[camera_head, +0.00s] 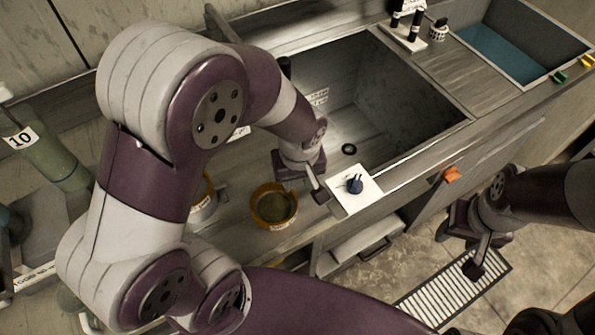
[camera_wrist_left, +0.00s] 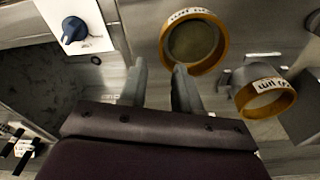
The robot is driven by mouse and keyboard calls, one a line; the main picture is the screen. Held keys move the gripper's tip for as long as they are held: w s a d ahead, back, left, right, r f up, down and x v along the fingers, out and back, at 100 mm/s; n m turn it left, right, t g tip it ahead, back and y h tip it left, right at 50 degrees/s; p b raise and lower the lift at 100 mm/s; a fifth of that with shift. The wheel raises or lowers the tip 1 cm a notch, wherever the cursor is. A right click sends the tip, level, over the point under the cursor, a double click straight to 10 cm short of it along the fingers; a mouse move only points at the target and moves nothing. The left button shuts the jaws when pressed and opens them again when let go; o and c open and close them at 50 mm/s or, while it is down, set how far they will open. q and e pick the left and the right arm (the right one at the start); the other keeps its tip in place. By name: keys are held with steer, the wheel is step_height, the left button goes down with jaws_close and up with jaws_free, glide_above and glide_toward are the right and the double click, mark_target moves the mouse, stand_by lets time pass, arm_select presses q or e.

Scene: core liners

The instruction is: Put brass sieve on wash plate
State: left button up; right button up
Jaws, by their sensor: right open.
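A round brass sieve (camera_head: 273,207) with a dark mesh and a white label lies on the grey counter, left of the white knob panel. It also shows in the left wrist view (camera_wrist_left: 195,45), just beyond the fingertips. A second brass ring (camera_wrist_left: 265,97) with a label sits at a grey cylinder; in the head view it (camera_head: 207,195) is partly hidden by my left arm. My left gripper (camera_wrist_left: 160,78) is open and empty, with the first sieve apart from its fingers. My right gripper (camera_head: 460,250) is open and empty over the floor. I cannot tell which surface is the wash plate.
A deep grey sink (camera_head: 400,105) lies behind my left gripper. A white panel (camera_head: 343,199) with a blue knob (camera_head: 355,186) is at its front edge. A blue-bottomed basin (camera_head: 500,55) is at back right.

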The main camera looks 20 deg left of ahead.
arm_select(q)
steer(key=s+a+r+m, duration=0.3)
steer(key=s+a+m, duration=0.1)
steer(key=m, duration=0.2)
steer(key=shift+a+r+m+h, duration=0.2)
steer(key=shift+r+m+h, duration=0.1)
steer(key=shift+m+h, duration=0.1)
stand_by(0.8)
